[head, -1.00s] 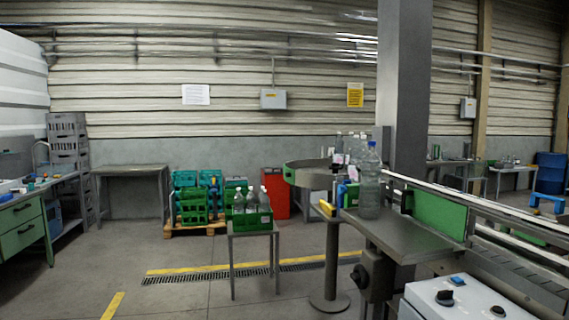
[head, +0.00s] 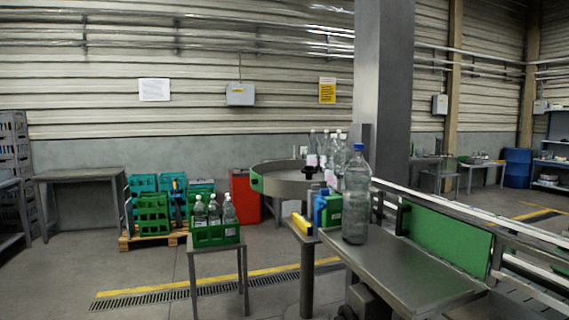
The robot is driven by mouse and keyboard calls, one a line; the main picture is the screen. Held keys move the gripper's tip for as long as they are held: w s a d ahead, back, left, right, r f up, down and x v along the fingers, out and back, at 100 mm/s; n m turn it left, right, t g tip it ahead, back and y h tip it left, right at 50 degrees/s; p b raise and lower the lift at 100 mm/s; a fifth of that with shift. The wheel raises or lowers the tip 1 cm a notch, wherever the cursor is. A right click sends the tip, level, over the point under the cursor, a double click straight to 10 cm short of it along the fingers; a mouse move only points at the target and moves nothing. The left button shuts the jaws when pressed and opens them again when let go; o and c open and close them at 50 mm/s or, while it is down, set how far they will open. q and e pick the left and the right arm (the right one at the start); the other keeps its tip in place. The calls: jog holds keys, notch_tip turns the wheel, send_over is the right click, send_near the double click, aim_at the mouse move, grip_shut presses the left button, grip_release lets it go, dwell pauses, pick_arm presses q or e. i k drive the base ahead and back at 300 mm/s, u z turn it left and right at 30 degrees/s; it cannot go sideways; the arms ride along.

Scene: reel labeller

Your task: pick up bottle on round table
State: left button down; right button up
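The round table (head: 276,184) is a grey metal disc with a raised rim, beyond the near end of the conveyor. Several clear bottles (head: 312,150) with white caps and pinkish labels stand at its right side. They overlap one another, and their lower parts are partly hidden. A larger clear bottle (head: 356,195) with a blue cap stands upright nearer to me, on the grey metal conveyor plate (head: 400,272). Neither of my grippers is in view.
A small table (head: 216,250) holds a green crate (head: 216,235) with several bottles. Green crates (head: 153,214) stand on a pallet behind it, beside a red cabinet (head: 244,196). A grey pillar (head: 383,90) rises behind the conveyor. Floor at the left front is clear.

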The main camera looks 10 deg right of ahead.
aim_at(328, 172)
jog(key=z, duration=0.25)
jog(key=i, duration=1)
jog(key=z, duration=0.35)
jog(key=k, duration=0.1)
jog(key=u, duration=0.1)
